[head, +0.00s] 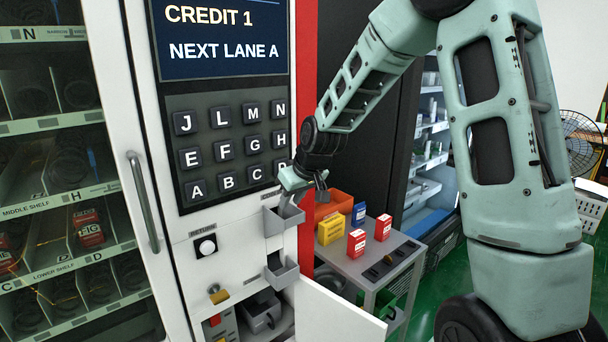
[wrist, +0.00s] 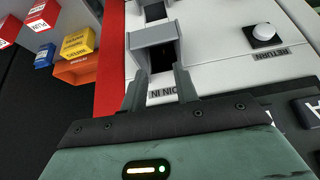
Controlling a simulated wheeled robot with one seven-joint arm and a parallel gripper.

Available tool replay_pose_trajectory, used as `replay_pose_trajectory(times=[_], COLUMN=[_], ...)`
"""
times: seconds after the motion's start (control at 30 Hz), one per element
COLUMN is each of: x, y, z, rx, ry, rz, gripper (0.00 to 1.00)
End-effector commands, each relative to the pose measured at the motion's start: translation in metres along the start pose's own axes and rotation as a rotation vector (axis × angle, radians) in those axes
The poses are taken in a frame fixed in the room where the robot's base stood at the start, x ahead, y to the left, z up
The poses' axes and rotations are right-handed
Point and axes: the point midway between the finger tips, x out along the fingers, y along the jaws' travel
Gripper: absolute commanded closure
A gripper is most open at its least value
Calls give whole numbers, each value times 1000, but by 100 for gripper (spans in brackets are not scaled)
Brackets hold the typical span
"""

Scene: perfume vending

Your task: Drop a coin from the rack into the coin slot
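The coin slot is a grey box-shaped chute (head: 284,215) on the white machine front. It also shows in the wrist view (wrist: 152,40), with a dark opening and a partly covered, upside-down coin label beside it. My gripper (head: 305,190) is close to the chute, at its upper right in the head view. In the wrist view its two fingers (wrist: 160,88) stand apart and point at the chute, with no coin visible between them. A dark slotted piece (head: 388,263) on the side cart may be the coin rack; I cannot make out coins in it.
The screen (head: 222,38) reads "CREDIT 1" and "NEXT LANE A". A keypad (head: 230,150) and white return button (head: 207,247) are on the panel. The cart (head: 350,268) carries red, yellow and blue boxes and an orange bin (head: 335,204). A lower door (head: 335,318) stands open.

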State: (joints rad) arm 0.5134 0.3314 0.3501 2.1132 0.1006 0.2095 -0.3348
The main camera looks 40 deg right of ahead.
Motion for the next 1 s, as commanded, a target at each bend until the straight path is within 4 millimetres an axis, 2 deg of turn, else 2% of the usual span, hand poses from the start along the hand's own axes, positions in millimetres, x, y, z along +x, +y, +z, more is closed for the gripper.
replay_pose_trajectory(times=[0.6,0.8,1.0], x=[-129,-154,-160], y=[0,0,0], z=[0,0,0], rx=[-2,-2,-1], ry=[6,3,1], rz=[6,3,1], gripper=[70,70,70])
